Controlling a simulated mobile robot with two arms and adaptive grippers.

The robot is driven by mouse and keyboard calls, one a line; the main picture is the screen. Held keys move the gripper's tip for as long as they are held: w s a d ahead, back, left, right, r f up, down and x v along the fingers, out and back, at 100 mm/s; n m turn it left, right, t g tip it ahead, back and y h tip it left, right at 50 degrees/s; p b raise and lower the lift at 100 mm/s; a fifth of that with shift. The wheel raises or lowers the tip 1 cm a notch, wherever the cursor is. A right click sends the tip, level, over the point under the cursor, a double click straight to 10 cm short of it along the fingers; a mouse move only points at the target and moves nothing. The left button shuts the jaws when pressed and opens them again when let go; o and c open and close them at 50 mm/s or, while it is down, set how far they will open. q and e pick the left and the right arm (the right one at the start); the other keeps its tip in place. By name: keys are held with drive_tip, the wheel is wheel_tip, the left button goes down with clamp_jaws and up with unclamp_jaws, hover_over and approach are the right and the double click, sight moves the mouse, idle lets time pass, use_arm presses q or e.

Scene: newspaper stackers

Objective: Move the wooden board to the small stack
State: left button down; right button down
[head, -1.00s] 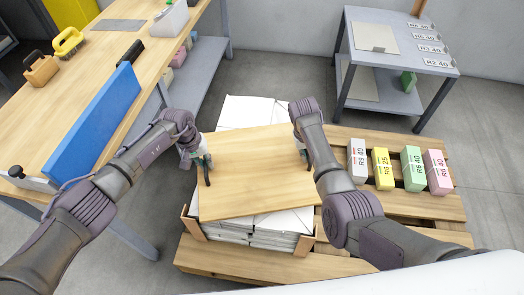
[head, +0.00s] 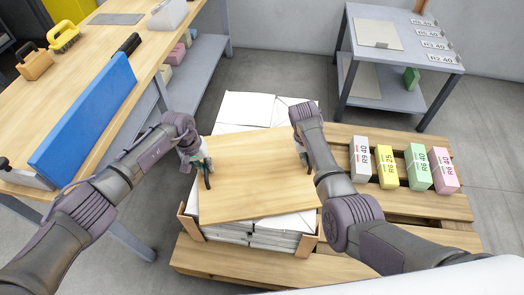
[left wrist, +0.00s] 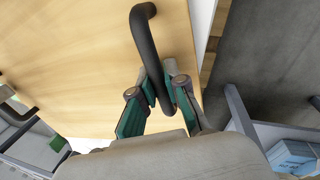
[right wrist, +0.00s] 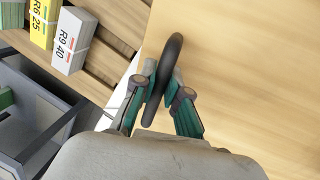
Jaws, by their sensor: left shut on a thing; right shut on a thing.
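The wooden board (head: 255,180) is a flat, pale panel, slightly tilted in the head view, over a stack of white newspapers (head: 275,235) on a pallet. My left gripper (head: 203,168) is shut on a dark curved handle (left wrist: 150,50) at the board's left edge. My right gripper (head: 304,152) is shut on the matching dark handle (right wrist: 168,70) at the right edge, partly hidden by my arm in the head view. Whether the board touches the papers below cannot be told. More white papers (head: 245,108) show beyond its far edge.
Several labelled blocks, white (head: 361,160), yellow, green and pink, stand on the wooden pallet (head: 420,205) at the right. A workbench (head: 60,95) with a blue panel (head: 85,125) lies left. A grey cart (head: 415,50) stands at the back right.

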use_arm(q)
drive_tip(key=c, duration=1.6)
unclamp_jaws()
drive_tip(key=shift+f, duration=0.2)
use_arm(e)
drive_tip(key=c, duration=1.6)
unclamp_jaws()
drive_tip(key=shift+f, duration=0.2)
use_arm(q)
drive_tip(key=o, duration=0.4)
drive_tip(key=shift+r, duration=0.1)
use_arm(e)
drive_tip(key=o, duration=0.4)
drive_tip(key=shift+r, duration=0.1)
drive_tip(key=shift+r, duration=0.1)
use_arm(q)
wheel_tip(320, 180, up, 12)
drive_tip(key=a, duration=0.2)
drive_tip(key=shift+a, duration=0.15)
use_arm(e)
wheel_tip(320, 180, up, 12)
drive_tip(key=a, duration=0.2)
drive_tip(key=shift+a+f, duration=0.15)
drive_tip(key=shift+f, duration=0.05)
use_arm(q)
drive_tip(key=shift+s, duration=0.1)
use_arm(e)
drive_tip(key=shift+s, duration=0.1)
